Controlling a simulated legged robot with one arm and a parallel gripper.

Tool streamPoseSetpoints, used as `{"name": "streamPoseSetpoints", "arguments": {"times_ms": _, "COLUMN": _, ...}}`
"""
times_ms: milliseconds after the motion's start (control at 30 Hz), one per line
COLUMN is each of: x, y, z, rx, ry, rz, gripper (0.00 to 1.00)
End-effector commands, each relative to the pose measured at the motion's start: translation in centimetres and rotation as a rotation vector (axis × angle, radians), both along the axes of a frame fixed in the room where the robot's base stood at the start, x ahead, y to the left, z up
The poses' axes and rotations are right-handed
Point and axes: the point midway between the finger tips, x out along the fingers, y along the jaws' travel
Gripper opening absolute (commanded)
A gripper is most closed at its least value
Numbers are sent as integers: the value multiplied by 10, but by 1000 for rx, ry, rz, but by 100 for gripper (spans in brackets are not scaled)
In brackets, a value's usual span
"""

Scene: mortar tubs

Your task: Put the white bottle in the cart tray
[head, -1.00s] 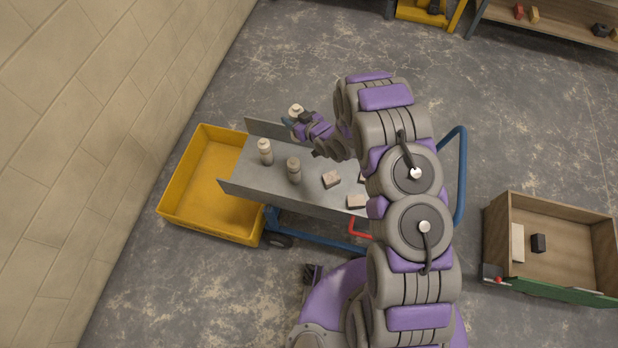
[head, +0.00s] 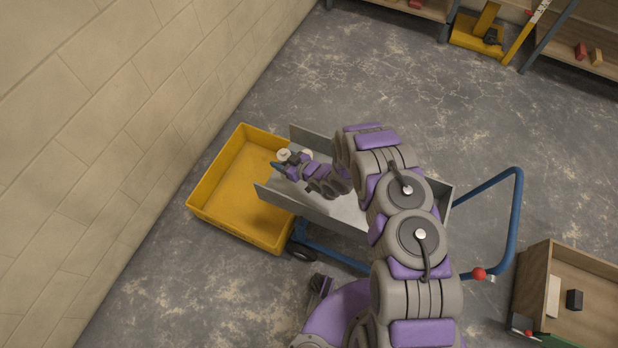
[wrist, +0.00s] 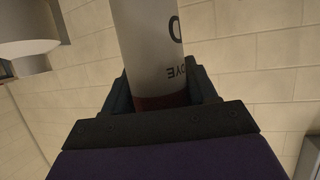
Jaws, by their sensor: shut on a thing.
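My gripper (head: 280,164) is shut on a white bottle (head: 284,154). In the wrist view the bottle (wrist: 150,45) stands between the jaws, with dark lettering and a dark red band low down. In the head view it is above the left end of the grey cart tray (head: 272,196), near the yellow tub; its height above the tray is hard to tell. A second pale bottle top (head: 307,153) shows just right of it, partly behind my gripper. My arm hides much of the tray.
A yellow tub (head: 215,205) lies left of the cart, beside the block wall. The cart's blue handle (head: 518,215) rises at right. A wooden box (head: 545,270) with a dark block stands at lower right. Shelves and a yellow trolley are at the back.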

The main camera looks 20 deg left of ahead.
Motion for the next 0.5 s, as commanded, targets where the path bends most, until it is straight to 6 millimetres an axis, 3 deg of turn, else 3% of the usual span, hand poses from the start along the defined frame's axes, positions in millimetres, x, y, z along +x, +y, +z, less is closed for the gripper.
{"name": "streamPoseSetpoints", "arguments": {"times_ms": 333, "x": -1, "y": 0, "z": -49, "rx": 2, "ry": 2, "rz": 0, "gripper": 0}}
{"name": "streamPoseSetpoints", "arguments": {"times_ms": 500, "x": 1, "y": -1, "z": -60, "rx": 6, "ry": -2, "rz": 0, "gripper": 0}}
